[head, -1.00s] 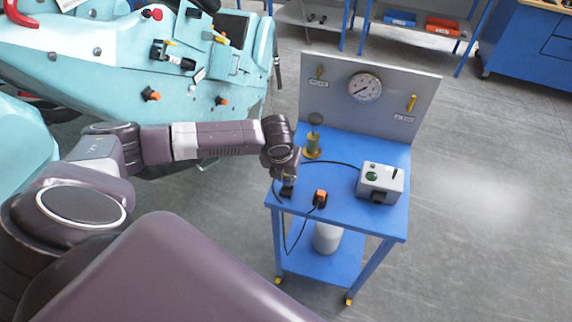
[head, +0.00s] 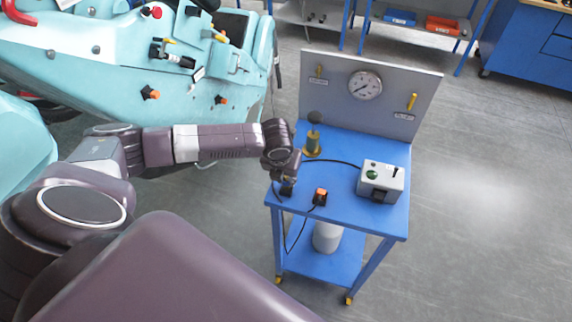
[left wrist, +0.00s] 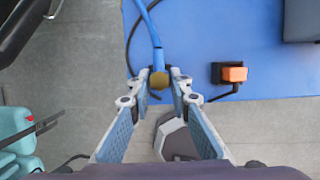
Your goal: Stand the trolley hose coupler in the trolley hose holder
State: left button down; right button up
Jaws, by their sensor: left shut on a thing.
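My left gripper (head: 288,187) is over the near left corner of the blue trolley. In the head view the coupler is largely hidden by the gripper and a dark patch there. I cannot make out the hose holder for sure; a brass upright (head: 312,148) with a dark ball top stands behind the gripper. My right gripper is not in view.
On the trolley (head: 345,214) are an orange plug in a black base (head: 320,197) and a grey box with a green button (head: 381,179). A gauge panel (head: 335,85) stands at the back. A dark cable loops near the gripper.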

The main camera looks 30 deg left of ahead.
pick_arm(q)
jog(key=shift+f, duration=0.7)
jog(key=c, duration=1.7)
grip_release()
jog(key=v, duration=1.2)
